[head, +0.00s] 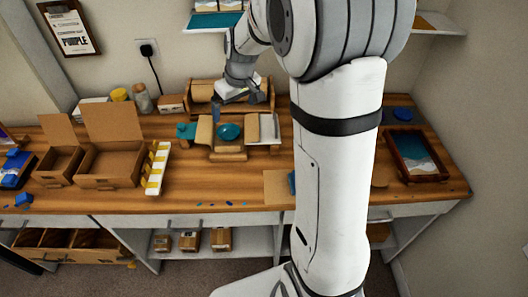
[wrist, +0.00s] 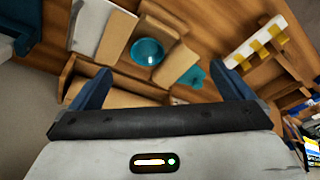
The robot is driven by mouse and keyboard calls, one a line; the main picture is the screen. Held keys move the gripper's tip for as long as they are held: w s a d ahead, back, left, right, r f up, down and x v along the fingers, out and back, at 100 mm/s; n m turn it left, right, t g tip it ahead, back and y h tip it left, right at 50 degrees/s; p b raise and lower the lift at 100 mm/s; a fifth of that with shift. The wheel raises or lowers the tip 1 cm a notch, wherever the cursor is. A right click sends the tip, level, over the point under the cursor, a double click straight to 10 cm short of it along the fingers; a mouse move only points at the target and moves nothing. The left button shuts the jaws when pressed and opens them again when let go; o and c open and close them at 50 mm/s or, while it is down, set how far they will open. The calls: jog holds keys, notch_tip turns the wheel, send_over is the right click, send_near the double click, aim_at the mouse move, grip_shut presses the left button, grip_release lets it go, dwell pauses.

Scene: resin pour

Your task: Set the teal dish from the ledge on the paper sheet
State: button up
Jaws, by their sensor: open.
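The teal dish (head: 229,131) is a small round bowl. It sits upright among tan wooden blocks near the middle of the bench; in the wrist view it (wrist: 147,51) shows between and beyond my fingers. My gripper (head: 240,103) is open and empty, above and behind the dish, not touching it. In the wrist view my gripper (wrist: 165,86) has its two blue fingers wide apart. A tan sheet (head: 277,188), possibly the paper, lies at the bench's front, partly hidden by my arm. Something blue shows at its right edge.
A teal piece (head: 187,131) lies left of the dish, and a pale grey panel (head: 269,128) stands to its right. Open cardboard boxes (head: 109,165) and a yellow-striped white strip (head: 157,168) are further left. A framed tray (head: 415,156) is at right.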

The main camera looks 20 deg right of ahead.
jog(key=s+r+m, duration=0.2)
jog(key=s, duration=1)
jog(key=s+r+m+h, duration=0.1)
jog(key=s+r, duration=0.2)
jog(key=s, duration=1)
jog(key=shift+s+m, duration=0.25)
jog(key=shift+m, duration=0.15)
